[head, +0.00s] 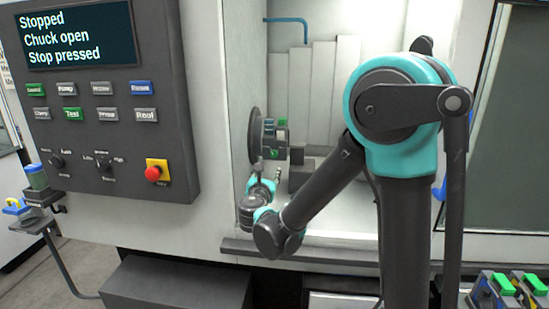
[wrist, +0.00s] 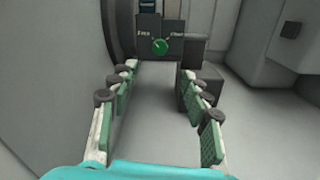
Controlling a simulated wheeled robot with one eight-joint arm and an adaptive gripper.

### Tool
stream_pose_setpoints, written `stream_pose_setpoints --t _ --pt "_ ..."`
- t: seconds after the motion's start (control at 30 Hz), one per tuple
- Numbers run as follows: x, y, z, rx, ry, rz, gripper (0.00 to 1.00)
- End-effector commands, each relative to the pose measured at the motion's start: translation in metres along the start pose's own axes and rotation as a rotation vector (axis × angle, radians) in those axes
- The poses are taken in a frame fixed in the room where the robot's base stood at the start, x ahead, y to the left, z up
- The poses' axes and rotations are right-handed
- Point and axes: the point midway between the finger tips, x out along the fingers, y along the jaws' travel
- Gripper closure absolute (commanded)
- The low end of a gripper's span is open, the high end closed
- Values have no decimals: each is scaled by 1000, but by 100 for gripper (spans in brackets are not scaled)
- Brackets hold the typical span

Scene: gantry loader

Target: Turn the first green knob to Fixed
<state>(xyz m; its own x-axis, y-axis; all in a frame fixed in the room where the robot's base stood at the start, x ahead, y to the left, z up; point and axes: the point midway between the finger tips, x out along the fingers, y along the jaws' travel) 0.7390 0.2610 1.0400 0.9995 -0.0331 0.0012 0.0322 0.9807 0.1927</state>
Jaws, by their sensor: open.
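The green knob (wrist: 160,46) is round and sits on a dark upright plate (wrist: 149,28) in the wrist view. Small pale labels flank it at left and right; they are too blurred to read surely. Which way the knob points cannot be made out. My gripper (wrist: 159,70) is open and empty, with green-padded fingers. The knob lies ahead of the fingertips, between them in the picture, and appears apart from them.
A dark block (wrist: 202,90) stands right of the plate, close to the right finger. The chuck's dark rim (wrist: 122,30) is at left. The control panel (head: 100,150) reads Stopped, Chuck open, Stop pressed, and has a red button (head: 153,173).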

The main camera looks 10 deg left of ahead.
Motion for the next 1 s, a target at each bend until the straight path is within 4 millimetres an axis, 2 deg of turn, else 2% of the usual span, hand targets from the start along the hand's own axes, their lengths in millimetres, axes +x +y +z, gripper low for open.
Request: stream_pose_setpoints --t 0.03,0.2,0.5,0.7,1.0 --pt "12 -2 0 0 -1 -5 52" --pt "46 -2 0 1 0 -5 52" --pt "101 -2 0 2 0 -3 52" --pt "122 -1 0 2 1 -2 52" --pt "127 -1 0 2 1 -1 52"
